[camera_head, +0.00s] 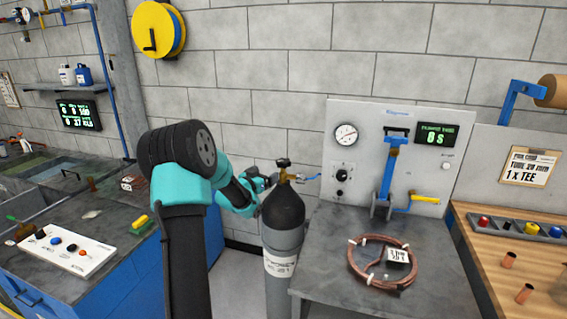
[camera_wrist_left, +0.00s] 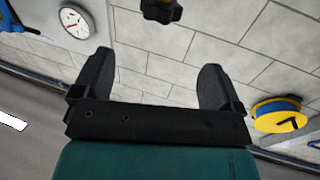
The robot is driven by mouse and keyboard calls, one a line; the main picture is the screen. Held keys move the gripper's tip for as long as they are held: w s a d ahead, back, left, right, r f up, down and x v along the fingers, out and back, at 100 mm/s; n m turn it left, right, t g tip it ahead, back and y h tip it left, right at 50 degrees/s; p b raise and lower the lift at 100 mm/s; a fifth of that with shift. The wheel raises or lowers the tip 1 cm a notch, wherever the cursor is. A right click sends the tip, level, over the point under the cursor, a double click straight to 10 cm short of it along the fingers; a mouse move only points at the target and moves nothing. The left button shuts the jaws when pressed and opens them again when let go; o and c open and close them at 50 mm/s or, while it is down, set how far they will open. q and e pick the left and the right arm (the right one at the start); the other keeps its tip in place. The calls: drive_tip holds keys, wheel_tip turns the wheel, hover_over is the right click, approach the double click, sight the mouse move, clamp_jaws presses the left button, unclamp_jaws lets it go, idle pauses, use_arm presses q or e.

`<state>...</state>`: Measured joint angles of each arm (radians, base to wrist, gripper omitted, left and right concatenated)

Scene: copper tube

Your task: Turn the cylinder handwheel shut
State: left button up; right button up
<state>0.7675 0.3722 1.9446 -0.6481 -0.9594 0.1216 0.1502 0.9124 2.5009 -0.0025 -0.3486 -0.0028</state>
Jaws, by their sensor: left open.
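The gas cylinder (camera_head: 283,219) stands upright, dark on top and grey below with a white label, left of the grey bench. Its small dark handwheel (camera_head: 283,162) sits on top of a brass valve. The handwheel also shows in the left wrist view (camera_wrist_left: 161,10) at the top edge, beyond the fingertips. My left gripper (camera_head: 272,180) is beside the valve on its left in the head view. In the left wrist view its two black fingers (camera_wrist_left: 154,75) are apart with nothing between them. My right gripper is in neither view.
The grey bench (camera_head: 330,240) holds a copper coil (camera_head: 384,262) with a tag. A panel with a gauge (camera_head: 346,134) stands behind it. A blue hose (camera_head: 309,178) leaves the valve to the right. A yellow reel (camera_head: 153,30) hangs on the wall.

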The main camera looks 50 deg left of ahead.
sight(287, 159)
use_arm(q)
drive_tip(key=x, duration=1.3)
drive_tip(key=shift+w+a, duration=0.15)
drive_tip(key=shift+w, duration=0.15)
drive_tip(key=shift+c, duration=0.2)
drive_tip(key=c, duration=0.9)
